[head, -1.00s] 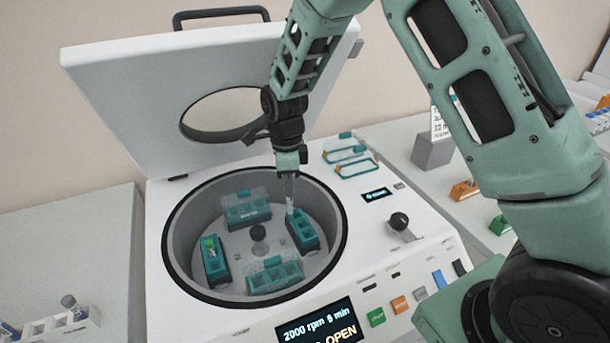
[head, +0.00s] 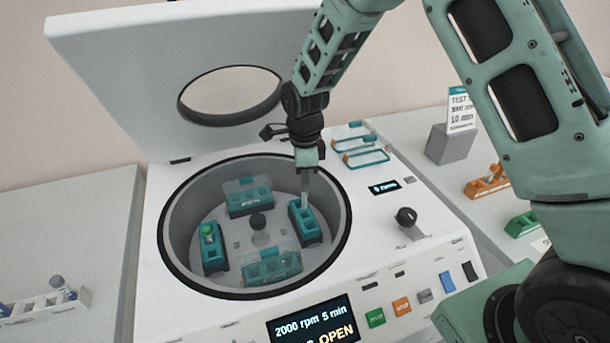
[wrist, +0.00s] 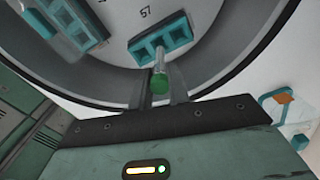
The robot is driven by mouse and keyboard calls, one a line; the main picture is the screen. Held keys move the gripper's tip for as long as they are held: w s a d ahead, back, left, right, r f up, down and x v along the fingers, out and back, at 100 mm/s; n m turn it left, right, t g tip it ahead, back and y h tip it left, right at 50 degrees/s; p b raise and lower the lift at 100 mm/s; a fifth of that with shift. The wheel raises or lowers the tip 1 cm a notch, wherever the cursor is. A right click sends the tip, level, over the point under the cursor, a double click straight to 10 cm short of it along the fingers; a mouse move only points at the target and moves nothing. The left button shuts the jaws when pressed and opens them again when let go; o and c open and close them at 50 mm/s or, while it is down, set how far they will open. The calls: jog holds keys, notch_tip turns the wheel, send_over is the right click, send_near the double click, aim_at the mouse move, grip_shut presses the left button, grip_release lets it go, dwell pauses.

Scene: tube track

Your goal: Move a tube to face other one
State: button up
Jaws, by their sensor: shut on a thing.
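My gripper (head: 306,178) is shut on a green-capped tube, whose green cap (wrist: 159,82) shows between the fingers in the wrist view. The tube points down at the teal right bucket (head: 308,230), over its far end; I cannot tell whether its tip is inside a slot. That bucket is open, with slots, and also shows in the wrist view (wrist: 170,37). Across the rotor, the left bucket (head: 214,259) holds another green-capped tube (head: 208,232). Both buckets sit in the open centrifuge bowl (head: 180,215).
The back bucket (head: 248,200) and front bucket (head: 272,268) have clear lids on. The bowl wall and raised centrifuge lid (head: 120,90) surround my arm's working space. Loose bucket lids (head: 365,157) lie on the deck.

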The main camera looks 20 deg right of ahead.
aim_at(304, 208)
jog(key=shift+f, duration=0.55)
jog(key=shift+f, duration=0.5)
dwell(0.9)
jog(key=shift+f+b, duration=0.4)
jog(key=shift+f, duration=0.45)
jog(key=shift+f+b, duration=0.85)
jog(key=shift+f, duration=0.5)
jog(key=o, duration=0.8)
